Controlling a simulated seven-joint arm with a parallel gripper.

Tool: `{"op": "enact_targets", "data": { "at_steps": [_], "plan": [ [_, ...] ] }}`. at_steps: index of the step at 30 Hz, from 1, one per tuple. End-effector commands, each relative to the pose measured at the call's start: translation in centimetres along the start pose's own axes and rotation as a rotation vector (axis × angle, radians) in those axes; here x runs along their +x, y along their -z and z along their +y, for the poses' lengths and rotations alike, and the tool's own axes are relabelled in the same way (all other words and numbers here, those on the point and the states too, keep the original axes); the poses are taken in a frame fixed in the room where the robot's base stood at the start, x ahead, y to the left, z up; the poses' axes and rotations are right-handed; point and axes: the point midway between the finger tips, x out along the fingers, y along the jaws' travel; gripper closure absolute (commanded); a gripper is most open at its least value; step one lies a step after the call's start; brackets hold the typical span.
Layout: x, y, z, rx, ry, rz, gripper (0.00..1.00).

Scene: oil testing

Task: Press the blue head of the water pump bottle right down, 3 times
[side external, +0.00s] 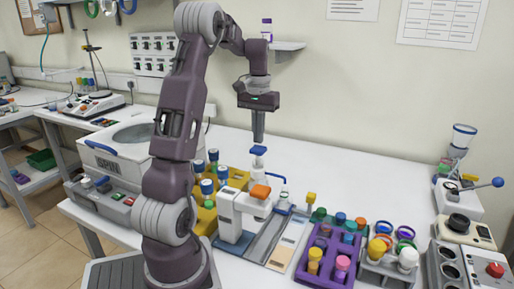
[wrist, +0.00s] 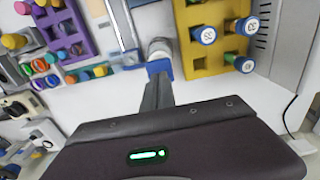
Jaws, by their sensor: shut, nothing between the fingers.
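The water pump bottle (side external: 257,170) stands upright on the white table, behind the white-and-orange device. Its blue head (side external: 259,151) is on top and looks raised above the white body. My gripper (side external: 258,139) points straight down just above the blue head, with its fingers shut and empty. In the wrist view the shut fingertips (wrist: 160,79) lie right by the blue head (wrist: 160,68), and part of the white bottle (wrist: 160,46) shows beyond it. I cannot tell whether the fingertips touch the head.
A yellow rack (side external: 207,217) with blue-capped bottles stands left of the pump bottle. The white device with an orange top (side external: 260,191) is in front. A purple rack (side external: 316,270) of colored vials is at the front right. The table behind the pump bottle is clear.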

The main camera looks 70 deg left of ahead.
Motion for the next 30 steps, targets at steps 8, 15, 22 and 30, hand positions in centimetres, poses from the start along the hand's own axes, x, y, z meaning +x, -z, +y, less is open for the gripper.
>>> {"op": "enact_targets", "data": {
  "at_steps": [8, 15, 22, 30],
  "plan": [
    [0.0, 0.0, 0.0, 0.000, 0.000, 0.000, 1.00],
    [0.8, 0.0, 0.0, 0.000, 0.000, -0.002, 1.00],
    [1.7, 0.0, 0.0, 0.000, 0.000, -0.001, 1.00],
    [2.8, 0.0, 0.0, 0.000, 0.000, -0.001, 1.00]
  ]
}}
